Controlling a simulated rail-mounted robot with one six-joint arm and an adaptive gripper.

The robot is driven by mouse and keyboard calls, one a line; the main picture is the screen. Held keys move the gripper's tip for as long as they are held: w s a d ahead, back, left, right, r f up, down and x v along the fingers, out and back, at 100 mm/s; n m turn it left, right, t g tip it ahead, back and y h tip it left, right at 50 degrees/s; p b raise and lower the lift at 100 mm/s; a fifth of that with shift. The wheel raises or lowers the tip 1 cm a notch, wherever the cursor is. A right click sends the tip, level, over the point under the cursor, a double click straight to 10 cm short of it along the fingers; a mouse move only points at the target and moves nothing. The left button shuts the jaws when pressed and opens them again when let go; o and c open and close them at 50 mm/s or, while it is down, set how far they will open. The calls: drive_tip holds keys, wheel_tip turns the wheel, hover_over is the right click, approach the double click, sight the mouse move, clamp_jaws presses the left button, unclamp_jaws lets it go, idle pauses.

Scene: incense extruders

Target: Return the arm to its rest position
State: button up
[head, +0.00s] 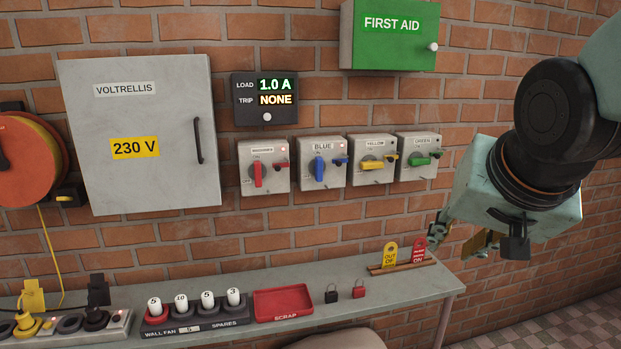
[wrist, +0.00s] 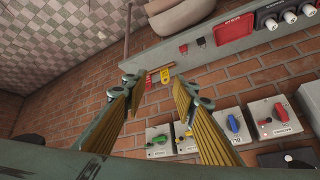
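My gripper (head: 465,242) is at the right of the head view, in front of the brick wall, right of the green switch box and above the shelf's right end. In the wrist view, which looks inverted, my gripper (wrist: 158,84) shows two fingers spread wide with nothing between them. It touches nothing that I can see. Part of my arm covers the wall at the upper right of the head view.
A grey shelf (head: 345,283) carries a red scrap tray (head: 283,304), two padlocks and a tag rack (head: 404,266). Four switch boxes hang above, with a first aid box (head: 389,37) and a grey cabinet (head: 142,185). Checkered floor lies clear at right.

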drive_tip(key=s+a+f+n+g, duration=0.1)
drive_tip(key=s+a+n+g, duration=0.1)
drive_tip(key=s, duration=0.9)
drive_tip(key=s+a+f+n+g+y, duration=0.1)
drive_tip(key=s+a+n, duration=0.1)
drive_tip(key=s, duration=0.9)
drive_tip(key=shift+s+n+g, duration=0.4)
drive_tip(key=shift+w, duration=0.1)
